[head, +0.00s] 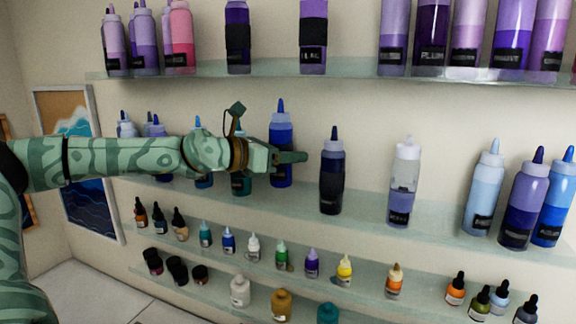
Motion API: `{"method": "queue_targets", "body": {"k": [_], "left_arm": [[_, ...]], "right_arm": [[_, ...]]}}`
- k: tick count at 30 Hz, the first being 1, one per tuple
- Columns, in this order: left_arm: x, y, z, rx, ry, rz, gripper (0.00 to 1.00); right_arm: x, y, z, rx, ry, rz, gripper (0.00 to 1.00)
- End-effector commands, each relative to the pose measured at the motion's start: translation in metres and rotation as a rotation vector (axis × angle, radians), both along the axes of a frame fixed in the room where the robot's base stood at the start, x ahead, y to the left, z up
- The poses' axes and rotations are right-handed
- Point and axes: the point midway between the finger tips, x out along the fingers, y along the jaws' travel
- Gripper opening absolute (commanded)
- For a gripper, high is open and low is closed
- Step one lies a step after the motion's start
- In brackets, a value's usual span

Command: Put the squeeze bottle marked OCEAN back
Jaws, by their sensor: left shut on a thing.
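My left gripper (296,157) reaches in from the left at the middle shelf (440,232). It is shut on a blue squeeze bottle (281,129) with a dark blue tip. A finger crosses the front of the bottle, which looks upright. I cannot read its label, so I cannot tell whether it is the one marked OCEAN. Its base shows below the finger near the shelf; I cannot tell if it touches. A dark navy squeeze bottle (332,180) stands just right of the fingertips. My right gripper is not in view.
A pale lilac bottle (403,185) and several blue bottles (524,205) stand farther right. A teal bottle (241,184) is partly hidden below my wrist. Purple bottles (237,40) line the upper shelf (350,68). Small dropper bottles (312,263) fill the shelf below. Gaps flank the lilac bottle.

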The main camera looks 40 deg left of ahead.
Motion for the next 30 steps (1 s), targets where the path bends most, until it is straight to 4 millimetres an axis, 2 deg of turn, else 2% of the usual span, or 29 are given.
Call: {"method": "queue_targets", "body": {"k": [5,10,26,27,29,30], "left_arm": [[0.000,-0.001,-0.014,-0.002,0.002,-0.001,0.25],[0.001,0.000,-0.042,0.000,0.002,0.000,0.25],[0.003,0.001,-0.051,0.002,-0.001,0.000,0.25],[0.003,0.001,-0.051,0.001,0.001,-0.001,0.52],[0.003,0.001,-0.050,0.001,0.001,-0.001,0.68],[0.003,0.001,-0.050,0.001,0.001,-0.001,0.68]], "right_arm": [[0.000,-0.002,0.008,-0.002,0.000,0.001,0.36],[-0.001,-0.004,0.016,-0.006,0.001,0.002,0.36],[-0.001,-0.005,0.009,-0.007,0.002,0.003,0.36],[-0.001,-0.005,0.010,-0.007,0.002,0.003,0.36],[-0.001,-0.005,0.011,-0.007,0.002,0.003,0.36],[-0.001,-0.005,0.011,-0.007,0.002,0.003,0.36]]}}
